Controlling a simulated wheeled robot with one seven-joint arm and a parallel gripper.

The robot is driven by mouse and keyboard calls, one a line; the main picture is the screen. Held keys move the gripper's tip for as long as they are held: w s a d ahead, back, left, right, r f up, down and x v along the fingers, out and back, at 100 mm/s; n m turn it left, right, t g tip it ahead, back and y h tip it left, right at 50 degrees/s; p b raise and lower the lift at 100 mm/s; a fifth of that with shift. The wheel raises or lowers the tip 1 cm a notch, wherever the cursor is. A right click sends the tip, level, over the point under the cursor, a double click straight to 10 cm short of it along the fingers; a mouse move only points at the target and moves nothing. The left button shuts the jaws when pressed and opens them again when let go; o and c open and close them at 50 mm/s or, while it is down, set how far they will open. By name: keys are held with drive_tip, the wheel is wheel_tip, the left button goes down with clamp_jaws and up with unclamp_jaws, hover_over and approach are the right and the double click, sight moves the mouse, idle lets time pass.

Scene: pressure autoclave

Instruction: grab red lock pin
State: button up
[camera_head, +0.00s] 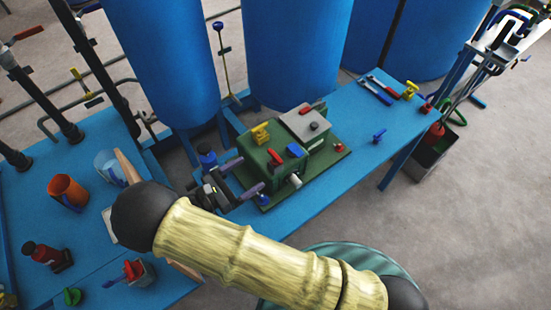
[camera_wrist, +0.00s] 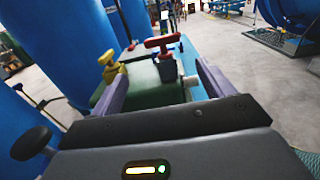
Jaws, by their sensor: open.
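The red lock pin (camera_wrist: 163,42) shows in the wrist view as a red T-shaped handle on a dark grey body, upright at the green box (camera_wrist: 145,80). In the head view a red piece (camera_head: 274,156), which looks like the same pin, sits on the near left side of the green box (camera_head: 257,150). My gripper (camera_head: 252,172) is at the box's left side, its purple fingers pointing at it. In the wrist view my gripper (camera_wrist: 162,72) is open and empty, and the pin appears between and beyond the fingertips. The pin's lower end is hidden.
A yellow valve handle (camera_wrist: 110,66) stands left of the pin. A blue handle (camera_head: 294,150) is close to its right. Large blue tanks (camera_head: 290,50) rise behind. The blue bench (camera_head: 350,115) is mostly clear right of the box. An orange cup (camera_head: 68,192) stands at left.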

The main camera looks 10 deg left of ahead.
sight(274, 160)
drive_tip(key=p+x, duration=0.1)
drive_tip(key=x, duration=0.5)
drive_tip(key=shift+w+d, duration=0.15)
drive_tip(key=p+x, duration=0.1)
drive_tip(key=x, duration=0.1)
drive_tip(key=p+x, duration=0.1)
drive_tip(key=x, duration=0.2)
drive_tip(key=shift+d+r, duration=0.15)
drive_tip(key=shift+d, duration=0.2)
drive_tip(key=c, duration=1.1)
